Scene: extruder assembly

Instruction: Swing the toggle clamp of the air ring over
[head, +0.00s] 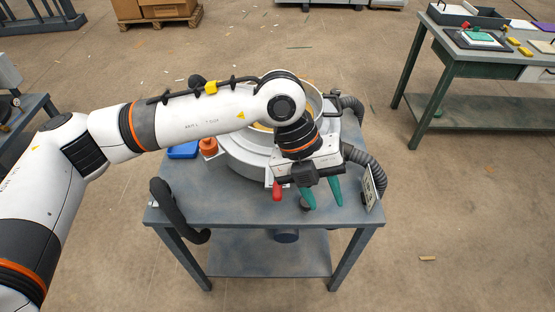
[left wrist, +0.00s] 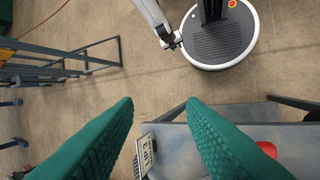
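The air ring (head: 240,155) is a large grey ring on the small table, partly hidden behind my left arm. The red handle (head: 277,191) of its toggle clamp sticks out at the ring's front, just left of my left gripper. My left gripper (head: 322,204) has green fingers pointing down toward the table front; they are apart with nothing between them. In the left wrist view (left wrist: 160,103) the fingers are wide apart, and a red piece (left wrist: 267,149), probably the handle, shows beside the right finger. The clamp's body is mostly hidden. A white arm with a dark end, probably my right, shows small there.
Grey corrugated hoses (head: 364,165) run at the ring's right, and a black hose (head: 175,210) hangs at the table's left. A small sign plate (head: 370,188) stands at the right edge. A blue item (head: 183,150) lies behind left. A green workbench (head: 485,85) stands far right.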

